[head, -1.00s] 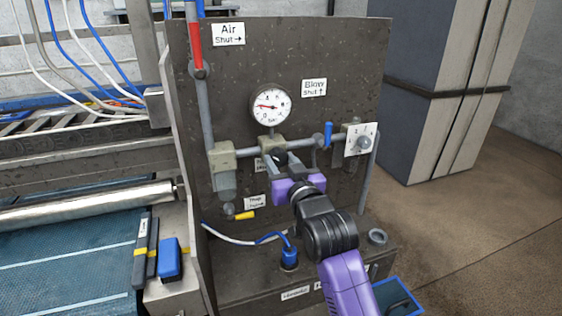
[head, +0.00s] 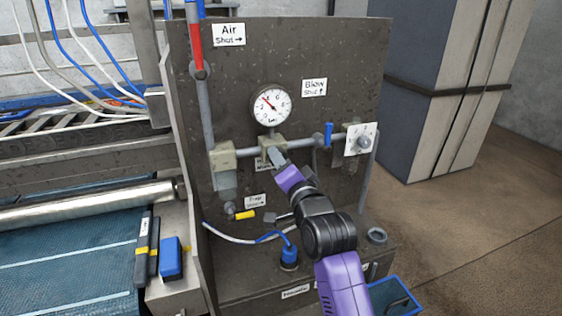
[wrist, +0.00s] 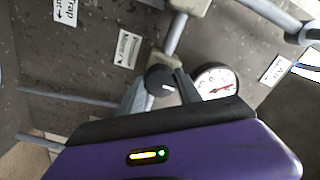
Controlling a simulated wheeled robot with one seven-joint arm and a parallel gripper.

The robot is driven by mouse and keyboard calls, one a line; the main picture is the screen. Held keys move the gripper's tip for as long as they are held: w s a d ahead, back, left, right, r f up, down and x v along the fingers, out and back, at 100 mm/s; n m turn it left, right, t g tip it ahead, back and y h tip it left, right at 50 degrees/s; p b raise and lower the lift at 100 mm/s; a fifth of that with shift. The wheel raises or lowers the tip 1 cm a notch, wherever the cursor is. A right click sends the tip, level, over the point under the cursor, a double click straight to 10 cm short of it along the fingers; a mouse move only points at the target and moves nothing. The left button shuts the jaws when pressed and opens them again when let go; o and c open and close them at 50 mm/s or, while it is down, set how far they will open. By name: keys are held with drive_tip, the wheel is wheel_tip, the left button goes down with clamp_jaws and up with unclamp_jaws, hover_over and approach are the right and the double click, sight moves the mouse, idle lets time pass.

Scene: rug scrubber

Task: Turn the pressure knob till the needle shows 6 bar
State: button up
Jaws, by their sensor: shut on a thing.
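The round white pressure gauge (head: 272,105) stands on the dark panel. Its red needle points up and left, seemingly between the 2 and the 4; the small figures are hard to read. Below it is the pale regulator block (head: 266,146) on the grey pipe. The black pressure knob (wrist: 161,79), with a white mark, shows in the wrist view between the fingers of my gripper (wrist: 161,91). My gripper is shut on the knob. In the head view my gripper (head: 279,160) hides the knob. The gauge also shows in the wrist view (wrist: 215,83), right of the knob.
A blue-handled valve (head: 328,134) and a white plate with a grey dial (head: 364,142) are to the right. A yellow-handled trap valve (head: 244,215) is lower left. A blue plug with a cable (head: 289,257) stands on the ledge below.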

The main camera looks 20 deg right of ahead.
drive_tip(key=shift+m+p, duration=0.3)
drive_tip(key=shift+m, duration=3.9)
drive_tip(key=shift+f, duration=0.1)
drive_tip(key=o, duration=1.4)
drive_tip(key=shift+c, duration=0.2)
drive_tip(key=s+b, duration=0.1)
drive_tip(key=s, duration=0.6)
drive_tip(key=shift+s, duration=0.4)
drive_tip(key=shift+s, duration=0.1)
